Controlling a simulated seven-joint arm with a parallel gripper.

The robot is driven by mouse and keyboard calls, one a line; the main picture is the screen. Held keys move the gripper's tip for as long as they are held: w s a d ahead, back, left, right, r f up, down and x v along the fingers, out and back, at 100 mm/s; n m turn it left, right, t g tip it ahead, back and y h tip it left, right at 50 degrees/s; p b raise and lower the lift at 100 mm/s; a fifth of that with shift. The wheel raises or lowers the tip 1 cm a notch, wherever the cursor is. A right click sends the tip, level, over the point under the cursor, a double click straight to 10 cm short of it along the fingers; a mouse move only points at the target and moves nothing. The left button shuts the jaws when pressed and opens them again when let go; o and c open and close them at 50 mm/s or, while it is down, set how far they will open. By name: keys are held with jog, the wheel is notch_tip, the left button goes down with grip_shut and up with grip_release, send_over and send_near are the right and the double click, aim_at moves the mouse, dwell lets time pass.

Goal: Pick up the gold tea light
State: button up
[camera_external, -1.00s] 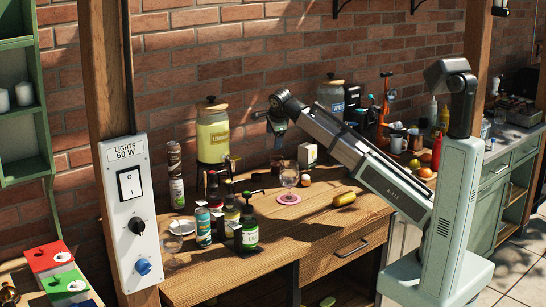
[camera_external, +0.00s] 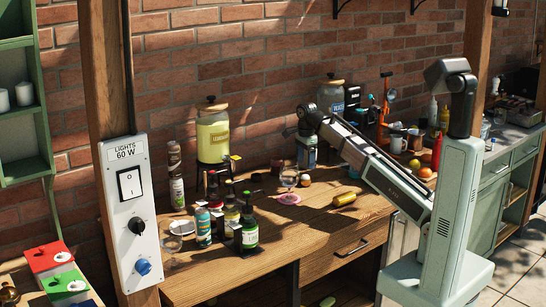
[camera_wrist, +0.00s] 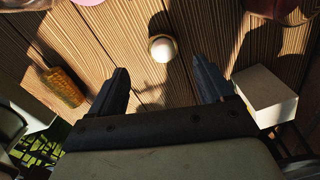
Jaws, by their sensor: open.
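A small round thing with a pale top and a darker gold-brown rim, which looks like the gold tea light (camera_wrist: 162,48), stands on the wooden table in the wrist view. In the external view it is a tiny brownish spot (camera_external: 305,181) right of the pink coaster. My gripper (camera_wrist: 160,70) is open and empty. In the wrist view the tea light shows just beyond the fingertips, roughly centred between them. In the external view my gripper (camera_external: 308,155) points down above the tea light's area; the exact height is hard to tell.
A white box (camera_wrist: 265,95) stands close to the right finger in the wrist view. A yellow corn-like piece (camera_wrist: 65,87) lies to the left. A glass stands on a pink coaster (camera_external: 288,199). Several bottles (camera_external: 249,234) stand further left. Bare wood surrounds the tea light.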

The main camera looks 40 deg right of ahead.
aim_at(305, 175)
jog(key=shift+w+d+f, duration=0.1)
jog(key=shift+f, duration=2)
jog(key=shift+w+d+f, duration=0.1)
jog(key=shift+f, duration=2)
jog(key=shift+c, duration=0.5)
jog(key=c, duration=1)
